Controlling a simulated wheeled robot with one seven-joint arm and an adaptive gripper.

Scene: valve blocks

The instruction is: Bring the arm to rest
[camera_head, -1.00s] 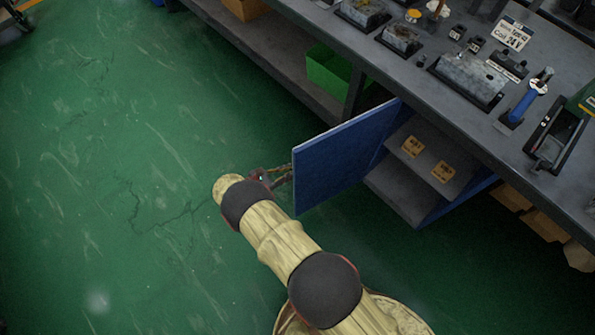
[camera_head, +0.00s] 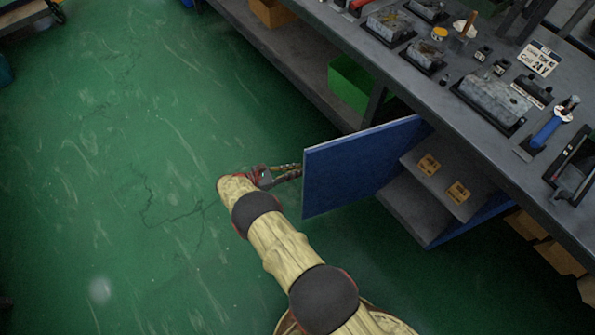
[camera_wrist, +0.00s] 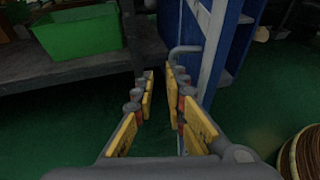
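My gripper (camera_head: 296,172) is at the free edge of an open blue cabinet door (camera_head: 362,165) in the head view, with its fingertips close to the door's outer face. In the wrist view my gripper (camera_wrist: 160,78) has its two yellow-padded fingers apart with a gap between them, and nothing is held there. A grey bar handle (camera_wrist: 184,50) on the door shows just beyond the right fingertip. I cannot tell whether that finger touches it. My arm stretches out from the bottom of the head view.
The dark workbench (camera_head: 440,100) carries metal blocks, a blue-handled tool (camera_head: 548,128) and other parts. A green bin (camera_head: 350,84) sits on the lower shelf, also in the wrist view (camera_wrist: 80,34). Two yellowish boxes lie inside the cabinet (camera_head: 405,205). The green floor at left is clear.

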